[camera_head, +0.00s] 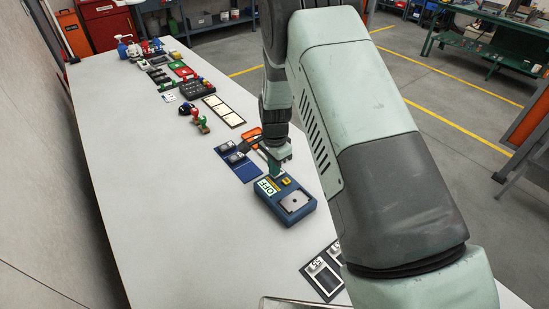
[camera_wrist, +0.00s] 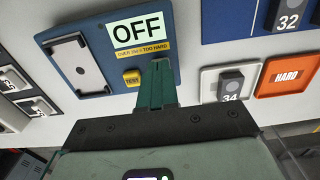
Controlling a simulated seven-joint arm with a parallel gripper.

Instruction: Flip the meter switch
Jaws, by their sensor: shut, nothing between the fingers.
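The meter is a dark blue box (camera_head: 272,208) on the table, also at the top left of the wrist view (camera_wrist: 98,87). Its display (camera_wrist: 138,32) reads OFF, with a yellow label below that says something is too hard. I cannot make out a separate switch. My gripper (camera_wrist: 159,66) is shut and empty. Its green fingertips overlap the meter's edge near the display and button; in the head view, it (camera_head: 274,173) is at the far end. Contact is unclear.
A grey switch piece marked 34 (camera_wrist: 231,84) sits on a white tile, next to an orange HARD tile (camera_wrist: 287,75). A blue mat (camera_head: 243,169) with grey pieces lies behind the meter. A dark plate (camera_head: 318,284) lies nearer. The table's left side (camera_head: 160,200) is clear.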

